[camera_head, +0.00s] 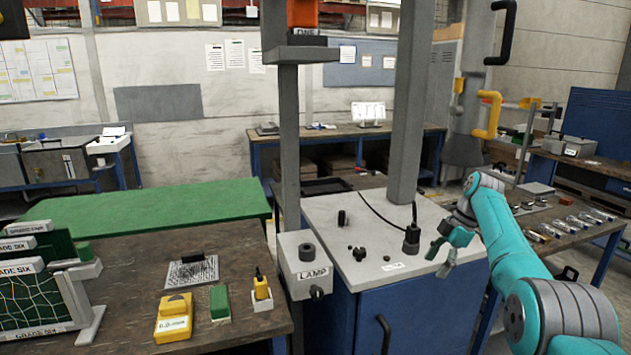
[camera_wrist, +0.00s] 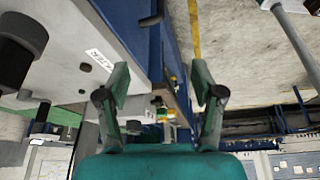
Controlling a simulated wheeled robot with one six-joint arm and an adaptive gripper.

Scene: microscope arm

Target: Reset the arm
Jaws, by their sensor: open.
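My gripper (camera_head: 441,258) is open and empty, above the right edge of the light-topped blue cabinet (camera_head: 345,280). In the wrist view, its two green fingers (camera_wrist: 161,82) stand apart with nothing between them. No microscope arm can be picked out for certain. A thick grey post (camera_head: 406,110) rises from the cabinet top, and a thinner post (camera_head: 289,150) with a grey block and an orange part above stands to its left. A grey hanging tube (camera_head: 466,130) with a yellow handle (camera_head: 490,115) and a black handle (camera_head: 504,35) is behind my gripper, apart from it.
A grey LAMP box (camera_head: 304,265) stands at the cabinet's left. A black plug-like piece (camera_head: 411,240) with a cable and small black knobs (camera_head: 360,253) are on the cabinet top. The brown bench (camera_head: 235,250) holds a yellow meter (camera_head: 174,318) and a green block (camera_head: 220,302).

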